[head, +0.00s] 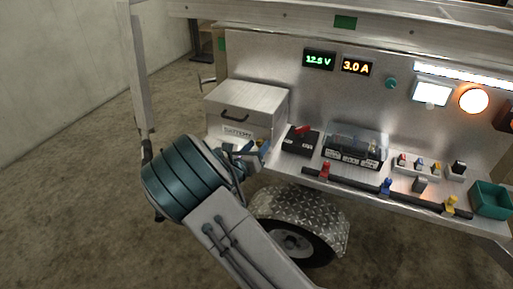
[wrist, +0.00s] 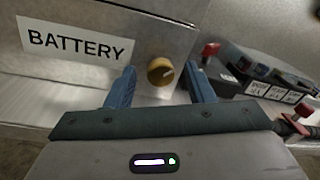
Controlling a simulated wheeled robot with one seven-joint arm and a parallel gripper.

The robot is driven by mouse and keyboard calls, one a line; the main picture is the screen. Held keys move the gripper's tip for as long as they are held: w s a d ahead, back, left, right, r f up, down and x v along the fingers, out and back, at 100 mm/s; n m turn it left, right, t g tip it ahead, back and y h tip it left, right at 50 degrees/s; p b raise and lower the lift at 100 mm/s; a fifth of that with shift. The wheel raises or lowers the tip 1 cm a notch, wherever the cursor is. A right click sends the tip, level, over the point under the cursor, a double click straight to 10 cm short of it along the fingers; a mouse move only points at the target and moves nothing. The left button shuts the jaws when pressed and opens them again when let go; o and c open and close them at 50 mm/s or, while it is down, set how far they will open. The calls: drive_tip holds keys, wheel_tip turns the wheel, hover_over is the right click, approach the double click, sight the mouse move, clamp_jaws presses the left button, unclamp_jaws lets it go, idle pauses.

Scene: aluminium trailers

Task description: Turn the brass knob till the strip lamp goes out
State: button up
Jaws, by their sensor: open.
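The brass knob (wrist: 160,72) sits on the front face of the metal battery box, right of its BATTERY label (wrist: 76,42), in the wrist view. My gripper (wrist: 160,88) is open, its two blue fingers on either side below the knob, with nothing between them that I can see held. Whether the fingers touch the knob I cannot tell. In the head view my gripper (head: 250,157) is in front of the battery box (head: 244,106), and the knob is mostly hidden there. The strip lamp (head: 465,75) at the upper right is lit white.
Right of the box are a black switch block with a red key (head: 301,140) and a clear-covered fuse box (head: 355,150). A dark rail with red, blue and yellow clips (head: 350,183) runs along the front edge. A teal bin (head: 490,199) stands at the right end.

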drive_tip(key=c, duration=1)
drive_tip(key=m+b, duration=0.1)
drive_tip(key=m, duration=0.2)
drive_tip(key=shift+f+m, duration=0.1)
drive_tip(key=shift+m, duration=0.2)
drive_tip(key=shift+m+b, duration=0.55)
drive_tip(key=shift+m, duration=0.15)
drive_tip(key=o, duration=1)
drive_tip(key=shift+s, duration=0.1)
drive_tip(key=p+v, duration=0.1)
drive_tip(key=v, duration=1.2)
drive_tip(key=shift+s+a+r+p, duration=0.15)
drive_tip(key=shift+s+r+p, duration=0.15)
drive_tip(key=shift+r, duration=0.2)
